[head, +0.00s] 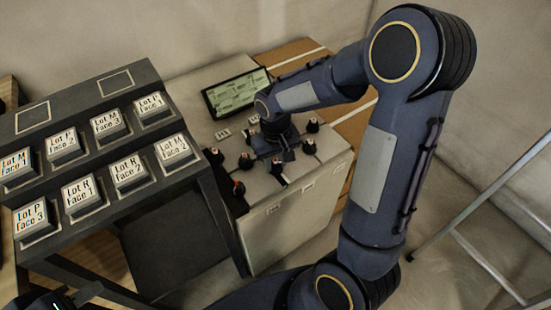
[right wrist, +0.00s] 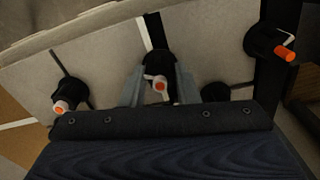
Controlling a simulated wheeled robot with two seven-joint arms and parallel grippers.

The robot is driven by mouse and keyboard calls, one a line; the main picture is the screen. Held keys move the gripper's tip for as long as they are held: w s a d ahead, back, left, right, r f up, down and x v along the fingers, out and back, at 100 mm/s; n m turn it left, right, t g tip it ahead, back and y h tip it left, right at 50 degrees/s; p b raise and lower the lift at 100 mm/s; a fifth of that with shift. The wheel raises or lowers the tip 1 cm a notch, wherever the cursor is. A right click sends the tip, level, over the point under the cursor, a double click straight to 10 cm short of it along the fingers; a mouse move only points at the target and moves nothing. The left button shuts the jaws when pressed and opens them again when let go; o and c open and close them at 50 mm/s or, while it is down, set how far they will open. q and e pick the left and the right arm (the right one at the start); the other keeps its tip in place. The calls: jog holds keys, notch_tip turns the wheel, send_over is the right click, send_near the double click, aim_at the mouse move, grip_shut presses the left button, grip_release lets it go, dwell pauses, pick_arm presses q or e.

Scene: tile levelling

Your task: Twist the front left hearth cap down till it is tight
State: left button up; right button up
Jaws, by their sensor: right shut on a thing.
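The hearth block (head: 290,205) is a pale box whose top carries several dark caps with orange or red marks. My right gripper (head: 283,156) reaches down onto it from above. In the right wrist view, its two grey fingers (right wrist: 158,92) close around a dark cap (right wrist: 158,62) with a white lever and orange tip. I cannot tell how tight this cap is. A similar cap (right wrist: 62,105) stands to its left, and another with an orange tip (right wrist: 284,52) to its right. My left gripper (head: 85,293) shows only in part at the bottom left corner; its jaws are unclear.
A dark rack (head: 185,175) with several labelled lot blocks (head: 130,171) stands left of the hearth block. A tilted screen (head: 237,93) stands behind the caps. A metal ladder frame (head: 478,255) is at the right. Pale floor lies open between.

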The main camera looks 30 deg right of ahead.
jog(key=m, duration=0.3)
jog(key=shift+r+m+p, duration=0.1)
jog(key=shift+m+p, duration=0.3)
jog(key=m, duration=0.2)
jog(key=shift+m+p, duration=0.4)
jog(key=m+p, duration=0.1)
jog(key=m, duration=0.2)
jog(key=shift+m, duration=0.3)
jog(key=m+p, duration=0.2)
jog(key=shift+r+m, duration=0.1)
jog(key=shift+m, duration=0.2)
jog(key=m+p, duration=0.4)
jog(key=m, duration=0.2)
jog(key=shift+p, duration=0.4)
jog(key=shift+m+p, duration=1.6)
jog(key=shift+m, duration=0.8)
jog(key=shift+f, duration=0.2)
